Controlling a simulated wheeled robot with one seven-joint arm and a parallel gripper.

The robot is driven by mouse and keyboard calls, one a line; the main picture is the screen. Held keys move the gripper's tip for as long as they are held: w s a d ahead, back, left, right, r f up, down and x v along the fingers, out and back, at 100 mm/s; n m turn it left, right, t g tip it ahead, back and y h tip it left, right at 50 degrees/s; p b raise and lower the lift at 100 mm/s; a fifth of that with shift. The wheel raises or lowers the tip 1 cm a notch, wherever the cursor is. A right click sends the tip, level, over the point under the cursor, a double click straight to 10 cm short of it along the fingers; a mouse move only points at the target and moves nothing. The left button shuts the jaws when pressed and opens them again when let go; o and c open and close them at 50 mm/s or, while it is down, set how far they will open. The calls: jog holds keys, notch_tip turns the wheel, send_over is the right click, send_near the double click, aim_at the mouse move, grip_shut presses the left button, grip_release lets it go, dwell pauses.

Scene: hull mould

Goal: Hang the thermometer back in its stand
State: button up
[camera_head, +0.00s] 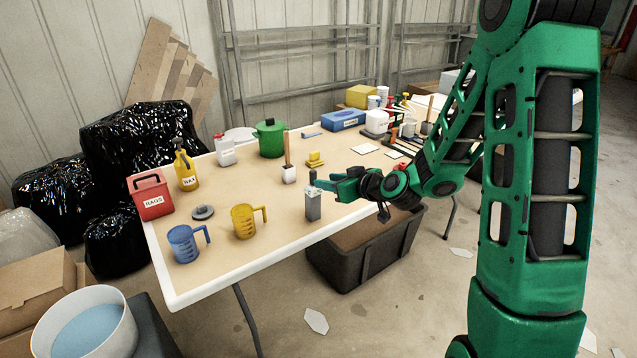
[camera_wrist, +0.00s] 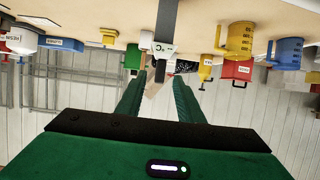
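A grey block-like stand (camera_head: 313,206) stands upright near the front edge of the table. In the wrist view, which shows the scene upside down, it is the dark block with a white °C-marked part (camera_wrist: 163,48). A short dark upright piece (camera_head: 312,178) shows above the stand; it may be the thermometer's top, but I cannot tell for sure. My gripper (camera_head: 324,184) is level with the stand's top, just right of it, pointing left. In the wrist view its green fingers (camera_wrist: 159,76) are apart, with the stand's upper end in line with the gap. I see nothing clamped between them.
A yellow jug (camera_head: 244,222) and a blue jug (camera_head: 184,244) stand to the left. A white pot with a wooden handle (camera_head: 289,174) and a yellow item (camera_head: 315,159) stand behind. A green pot (camera_head: 270,139) is farther back. A dark crate (camera_head: 370,250) sits below the table edge.

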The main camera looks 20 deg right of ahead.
jog(key=shift+v, duration=1.2)
jog(key=s+d+r+m+g+h, duration=0.1)
jog(key=s+d+m+g, duration=0.2)
jog(key=s, duration=1)
jog(key=s+d+r+m+g+h, duration=0.1)
jog(key=s+d+m+g, duration=0.3)
jog(key=s, duration=0.9)
jog(key=s+d+r+m+g+h, duration=0.1)
jog(key=s+d+g, duration=0.5)
jog(key=s, duration=0.7)
jog(key=shift+s+r+m+h, duration=0.35)
jog(key=shift+m+h, duration=0.35)
jog(key=shift+m, duration=0.5)
jog(key=shift+d, duration=0.1)
